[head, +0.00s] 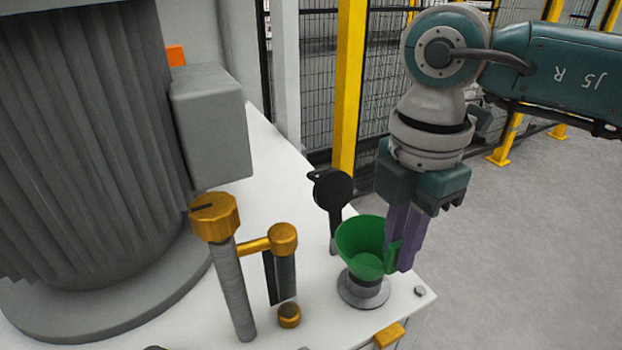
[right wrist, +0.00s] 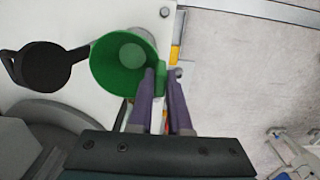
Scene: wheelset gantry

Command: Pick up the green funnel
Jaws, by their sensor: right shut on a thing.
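The green funnel (head: 362,240) is upright over a round grey filler neck (head: 363,293) near the corner of the white top. Whether its spout is inside the neck or just above it is hidden. My right gripper (head: 401,262) comes down from above on the funnel's right side, its purple fingers shut on the funnel's green side tab. In the right wrist view the funnel (right wrist: 108,68) opens toward the camera, and the tab lies between the two fingertips of the gripper (right wrist: 161,78). My left gripper is not in view.
A black flip cap (head: 332,190) stands up just behind the funnel. A gold-capped post (head: 231,280) and a second gold-topped fitting (head: 284,262) stand to the left, before a large ribbed grey housing (head: 85,130). A yellow post (head: 347,90) and mesh fence are behind. Open floor lies to the right.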

